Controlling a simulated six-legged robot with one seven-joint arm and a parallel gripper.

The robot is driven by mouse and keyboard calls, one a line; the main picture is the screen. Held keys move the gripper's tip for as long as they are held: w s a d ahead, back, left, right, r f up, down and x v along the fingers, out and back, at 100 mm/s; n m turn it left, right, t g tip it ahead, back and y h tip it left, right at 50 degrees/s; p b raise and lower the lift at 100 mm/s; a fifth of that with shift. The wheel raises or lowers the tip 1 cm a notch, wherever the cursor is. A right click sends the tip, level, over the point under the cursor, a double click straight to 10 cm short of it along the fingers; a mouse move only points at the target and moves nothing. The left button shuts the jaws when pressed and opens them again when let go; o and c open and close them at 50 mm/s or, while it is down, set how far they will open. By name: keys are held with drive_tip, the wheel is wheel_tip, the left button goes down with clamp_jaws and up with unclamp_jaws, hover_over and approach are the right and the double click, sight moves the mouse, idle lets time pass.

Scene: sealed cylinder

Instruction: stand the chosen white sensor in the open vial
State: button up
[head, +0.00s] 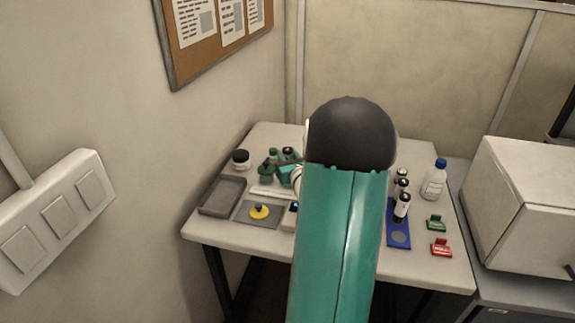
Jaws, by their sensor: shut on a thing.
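My teal arm with its dark round joint fills the middle and hides much of the table. My gripper (287,170) shows only in part, small and teal, left of the joint over the back left of the table. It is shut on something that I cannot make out. A low white piece (266,191) lies just in front of it; I cannot tell whether it is a sensor. Dark vials with white labels (402,207) stand at the right on a blue holder (398,237). I cannot make out which vial is open.
A grey tray (222,196) is at the left edge. A yellow disc with a black knob (259,212) lies on a grey mat. A black-lidded jar (240,159) and green-capped items (268,169) stand behind. A blue-capped bottle (434,181), green clip (436,222) and red clip (441,248) are right.

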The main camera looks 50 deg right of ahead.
drive_tip(key=shift+w+d+f, duration=0.2)
drive_tip(key=shift+d+f, duration=0.1)
drive_tip(key=shift+f, duration=0.15)
drive_tip(key=shift+w+f, duration=0.15)
drive_tip(key=shift+f, duration=1.45)
drive_tip(key=shift+f, duration=0.15)
drive_tip(key=o, duration=1.1)
drive_tip(key=shift+c, duration=0.2)
